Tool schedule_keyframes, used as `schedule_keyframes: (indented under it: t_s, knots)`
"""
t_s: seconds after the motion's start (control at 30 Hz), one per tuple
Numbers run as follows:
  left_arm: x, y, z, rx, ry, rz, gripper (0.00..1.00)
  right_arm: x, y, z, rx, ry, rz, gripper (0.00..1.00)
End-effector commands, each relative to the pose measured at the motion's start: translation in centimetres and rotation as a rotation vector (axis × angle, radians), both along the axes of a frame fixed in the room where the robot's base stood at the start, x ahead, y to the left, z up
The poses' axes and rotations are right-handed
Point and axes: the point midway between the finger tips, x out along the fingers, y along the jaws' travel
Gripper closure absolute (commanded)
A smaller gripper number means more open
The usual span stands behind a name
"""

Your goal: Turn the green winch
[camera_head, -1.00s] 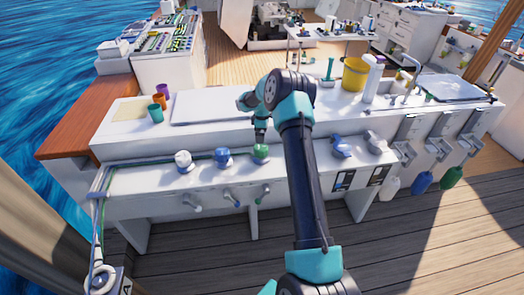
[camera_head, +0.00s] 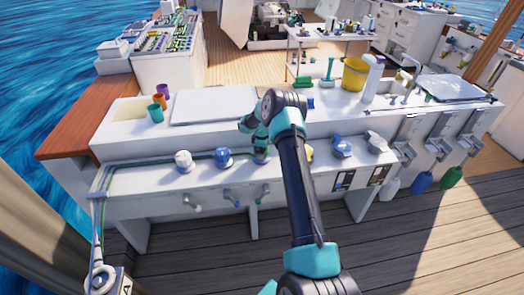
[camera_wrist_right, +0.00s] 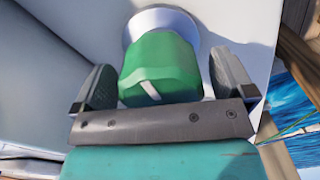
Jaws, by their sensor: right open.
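The green winch (camera_wrist_right: 160,68) stands on a pale round base in the right wrist view. It sits between the two spread fingers of my right gripper (camera_wrist_right: 163,78), with a visible gap to the finger on the right. The left finger is close to it; I cannot tell if it touches. In the head view my right gripper (camera_head: 260,152) points down over the green winch's place on the white ledge and hides it. My left gripper is not in view.
A white winch (camera_head: 184,160) and a blue winch (camera_head: 223,157) stand to the left on the same ledge. Another blue winch (camera_head: 340,147) stands to the right. Small levers (camera_head: 231,197) stick out below.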

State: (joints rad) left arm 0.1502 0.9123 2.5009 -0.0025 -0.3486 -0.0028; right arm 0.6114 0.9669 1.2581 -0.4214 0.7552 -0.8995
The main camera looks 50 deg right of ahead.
Motion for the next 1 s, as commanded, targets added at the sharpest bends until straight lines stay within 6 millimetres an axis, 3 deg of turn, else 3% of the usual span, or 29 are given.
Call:
schedule_keyframes:
  t_s: [0.07, 0.57, 1.0]
  knots:
    - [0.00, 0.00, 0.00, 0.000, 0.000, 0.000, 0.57, -0.01, -0.01, 0.02, 0.000, 0.000, 0.000, 0.02]
    - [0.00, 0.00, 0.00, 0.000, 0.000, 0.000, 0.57, -0.01, 0.00, 0.04, 0.000, 0.000, 0.000, 0.49]
    - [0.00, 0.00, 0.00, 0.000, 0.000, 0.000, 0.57, -0.04, 0.04, 0.04, 0.000, 0.001, -0.080, 0.49]
